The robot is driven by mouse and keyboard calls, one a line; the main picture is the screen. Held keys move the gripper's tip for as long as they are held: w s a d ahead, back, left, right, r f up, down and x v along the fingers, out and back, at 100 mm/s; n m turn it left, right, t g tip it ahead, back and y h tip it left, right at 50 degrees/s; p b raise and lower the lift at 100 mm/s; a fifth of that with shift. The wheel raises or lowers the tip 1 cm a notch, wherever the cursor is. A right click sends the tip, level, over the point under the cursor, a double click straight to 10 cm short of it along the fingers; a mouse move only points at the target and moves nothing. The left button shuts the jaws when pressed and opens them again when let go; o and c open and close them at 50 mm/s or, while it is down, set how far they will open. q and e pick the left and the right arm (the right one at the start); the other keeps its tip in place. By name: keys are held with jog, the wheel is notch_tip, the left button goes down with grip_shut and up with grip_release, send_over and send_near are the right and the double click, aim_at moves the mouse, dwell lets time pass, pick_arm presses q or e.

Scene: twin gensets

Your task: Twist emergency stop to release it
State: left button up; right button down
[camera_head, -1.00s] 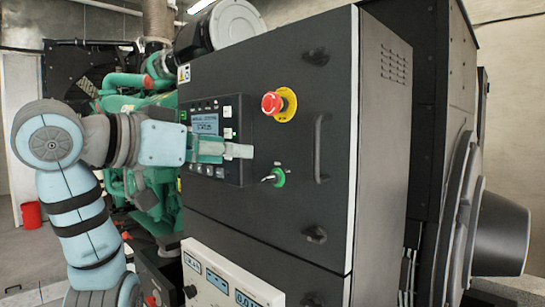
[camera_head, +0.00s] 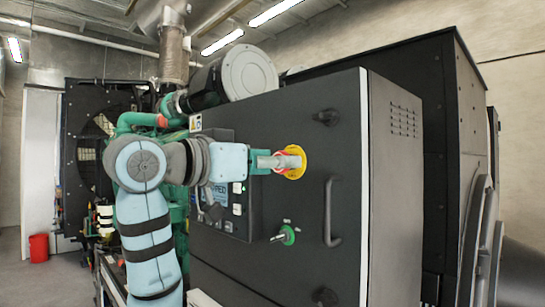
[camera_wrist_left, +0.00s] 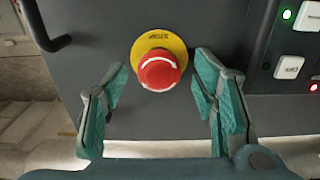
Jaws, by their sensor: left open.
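The emergency stop is a red mushroom button (camera_wrist_left: 158,72) on a yellow ring plate (camera_wrist_left: 160,42), mounted on the dark cabinet door. In the wrist view a white curved arrow shows on the button face. In the head view it is mostly hidden behind my gripper, with the yellow plate (camera_head: 299,172) showing around the fingers. My left gripper (camera_head: 290,162) is open in front of the button. In the wrist view its green-padded fingers (camera_wrist_left: 160,80) stand apart on either side of the button, with visible gaps. Contact is not seen. My right gripper is not in view.
A green key switch (camera_head: 287,235) sits below the button, and a door handle (camera_head: 332,211) to its right. The control panel (camera_head: 236,205) with buttons is partly behind my left arm. Door latches (camera_head: 326,117) stick out. A red bucket (camera_head: 39,248) stands on the floor at far left.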

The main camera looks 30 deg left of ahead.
pick_arm(q)
jog(key=shift+s, duration=0.2)
jog(key=shift+c, duration=0.9)
jog(key=c, duration=1)
jog(key=shift+m, duration=0.5)
jog(key=shift+m+p, duration=2)
jog(key=shift+m, duration=1.3)
